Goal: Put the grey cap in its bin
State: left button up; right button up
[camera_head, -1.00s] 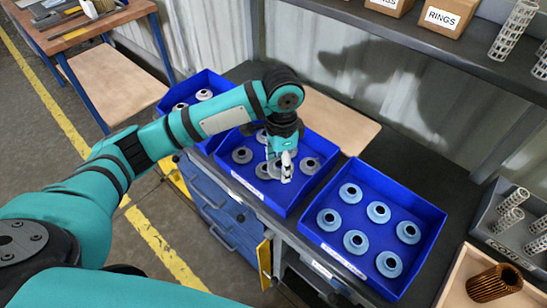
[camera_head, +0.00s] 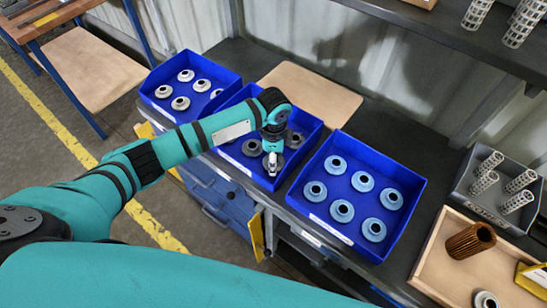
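My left gripper (camera_head: 273,160) points down into the middle blue bin (camera_head: 265,184), near its front wall. A grey cap (camera_head: 268,164) is right at its fingertips; whether the fingers grip it or stand apart is too small to tell. Other grey caps lie in this bin, one to the left (camera_head: 251,147) and one to the right (camera_head: 294,139); my arm hides part of the bin. My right gripper is not in view.
The left bin (camera_head: 163,114) holds several paler caps, the right bin (camera_head: 317,211) several light-blue caps. A grey rack (camera_head: 466,190) with mesh tubes stands behind.

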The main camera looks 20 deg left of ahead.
pick_arm(q)
jog(key=shift+f, duration=0.4)
jog(key=shift+f, duration=0.1)
jog(key=o, duration=0.9)
notch_tip(320, 180, up, 12)
jog(key=shift+r+b, duration=0.15)
jog(key=shift+b, duration=0.35)
